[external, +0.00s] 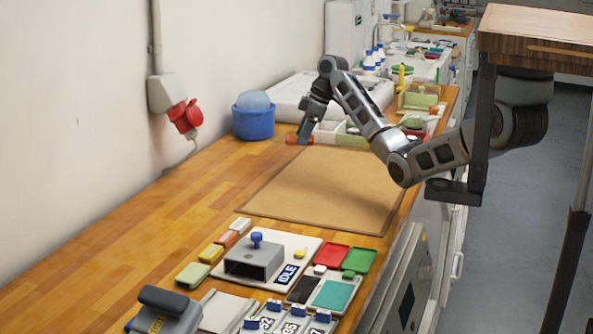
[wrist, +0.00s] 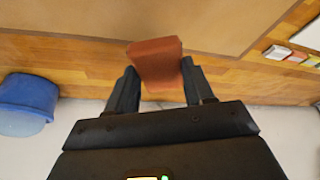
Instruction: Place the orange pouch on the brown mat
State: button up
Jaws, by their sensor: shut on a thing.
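The orange pouch (external: 296,140) is held in my gripper (external: 306,136), near the far left edge of the brown mat (external: 320,190). In the wrist view the pouch (wrist: 156,62) sits between the two dark fingers of my gripper (wrist: 160,72), which are shut on it, and its far end overlaps the mat's edge in the picture. The mat (wrist: 215,22) fills the top of the wrist view and looks flat and bare. The exact height of the pouch above the bench cannot be told.
A blue tub (external: 253,120) with a pale blue dome stands left of my gripper, by the wall. White trays (external: 330,130) lie just behind the pouch. A board with a grey box (external: 254,262) and small coloured items lies in front of the mat.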

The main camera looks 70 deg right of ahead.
jog(key=s+d+m+h, duration=0.2)
jog(key=s+d+m, duration=0.3)
jog(key=s+d, duration=1)
jog(key=p, duration=0.2)
send_over(321, 168)
jog(key=s, duration=0.2)
jog(key=f, duration=0.7)
jog(key=shift+w+a+f, duration=0.1)
jog(key=shift+w+f, duration=0.1)
jog(key=shift+f, duration=0.05)
jog(key=shift+w+f, duration=0.1)
jog(key=shift+f, duration=1.95)
jog(key=shift+f, duration=0.1)
jog(key=o, duration=1)
jog(key=shift+o, duration=0.2)
